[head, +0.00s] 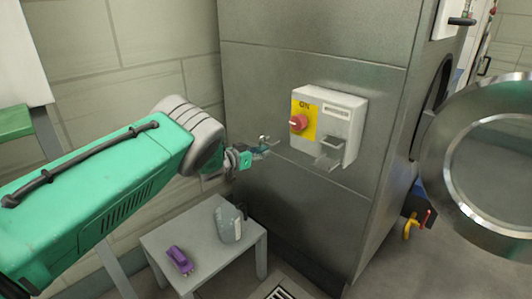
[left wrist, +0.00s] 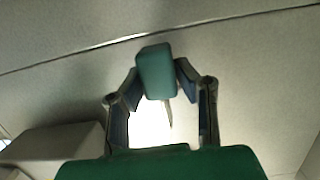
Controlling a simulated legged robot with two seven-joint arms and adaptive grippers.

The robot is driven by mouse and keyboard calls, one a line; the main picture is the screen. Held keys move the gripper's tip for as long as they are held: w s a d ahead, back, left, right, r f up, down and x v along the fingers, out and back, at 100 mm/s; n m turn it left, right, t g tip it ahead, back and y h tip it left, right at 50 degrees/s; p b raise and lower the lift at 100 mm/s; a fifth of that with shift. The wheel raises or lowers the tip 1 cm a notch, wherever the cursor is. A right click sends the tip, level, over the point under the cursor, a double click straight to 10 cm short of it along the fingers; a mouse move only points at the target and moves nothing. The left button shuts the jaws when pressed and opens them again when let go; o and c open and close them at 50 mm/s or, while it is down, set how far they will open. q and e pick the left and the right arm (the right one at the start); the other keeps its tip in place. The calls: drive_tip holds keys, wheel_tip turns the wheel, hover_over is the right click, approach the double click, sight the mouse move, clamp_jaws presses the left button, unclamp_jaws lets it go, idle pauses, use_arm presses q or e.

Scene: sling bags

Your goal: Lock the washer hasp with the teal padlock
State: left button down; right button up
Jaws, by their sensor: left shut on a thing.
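My left gripper (head: 250,158) is shut on the teal padlock (head: 264,151) and holds it in front of the grey washer side, left of the switch box. The padlock's small metal shackle shows above its body. In the left wrist view the teal padlock (left wrist: 156,72) sits between the two fingertips (left wrist: 160,85). My right gripper is not in view.
The switch box has a yellow ON plate and red knob (head: 299,123). Below, a small grey table (head: 205,262) bears a purple item (head: 180,260) and a grey jug (head: 228,222). The washer's round door (head: 448,165) stands open at right.

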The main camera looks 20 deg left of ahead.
use_arm(q)
drive_tip(key=f+p+v, duration=0.1)
drive_tip(key=p+v, duration=0.4)
drive_tip(key=v, duration=0.1)
drive_tip(key=shift+s, duration=0.2)
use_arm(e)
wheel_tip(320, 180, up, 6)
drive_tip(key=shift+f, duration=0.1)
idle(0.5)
